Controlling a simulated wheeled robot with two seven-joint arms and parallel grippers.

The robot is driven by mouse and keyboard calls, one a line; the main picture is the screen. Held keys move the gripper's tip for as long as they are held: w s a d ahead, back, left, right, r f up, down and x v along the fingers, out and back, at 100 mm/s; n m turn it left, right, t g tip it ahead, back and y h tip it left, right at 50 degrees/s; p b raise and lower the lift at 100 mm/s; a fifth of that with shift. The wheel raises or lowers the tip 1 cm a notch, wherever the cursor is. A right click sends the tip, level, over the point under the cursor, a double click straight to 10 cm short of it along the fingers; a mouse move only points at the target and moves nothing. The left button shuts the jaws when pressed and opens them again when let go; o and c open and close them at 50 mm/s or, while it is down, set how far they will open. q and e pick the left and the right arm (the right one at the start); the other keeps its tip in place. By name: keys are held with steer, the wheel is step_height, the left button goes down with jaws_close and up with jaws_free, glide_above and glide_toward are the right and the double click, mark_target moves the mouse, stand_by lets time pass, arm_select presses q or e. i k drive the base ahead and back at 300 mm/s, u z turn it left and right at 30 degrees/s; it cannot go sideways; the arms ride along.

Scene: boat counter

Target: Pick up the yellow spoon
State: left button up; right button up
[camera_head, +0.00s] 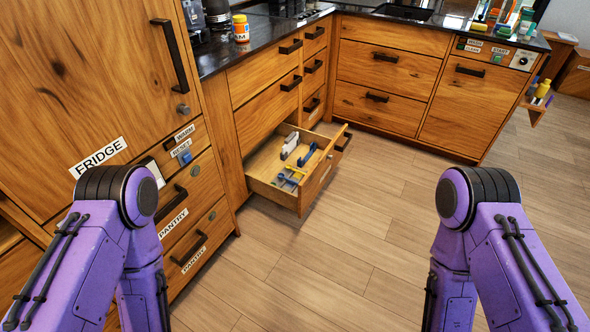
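A drawer (270,189) stands pulled open under the left counter. Small yellow and blue utensils (290,176) lie near its front left corner. One of the yellow pieces may be the yellow spoon, but it is too small to tell its shape. Both of my purple arms show at the bottom left and bottom right. Their bent joints are in view, well apart from the drawer, and neither gripper is in view.
The drawer also holds a blue tool (307,154) and a white-and-dark item (290,145). The fridge (90,90) and pantry drawers (187,235) are on the left. A jar (241,28) stands on the dark counter (265,38). The wooden floor (320,255) in front is clear.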

mark_target(289, 167)
steer(key=z, duration=0.4)
steer(key=i, duration=0.65)
steer(key=z, duration=0.7)
steer(key=i, duration=0.85)
steer(key=u, duration=0.55)
steer(key=i, duration=0.8)
steer(key=u, duration=0.6)
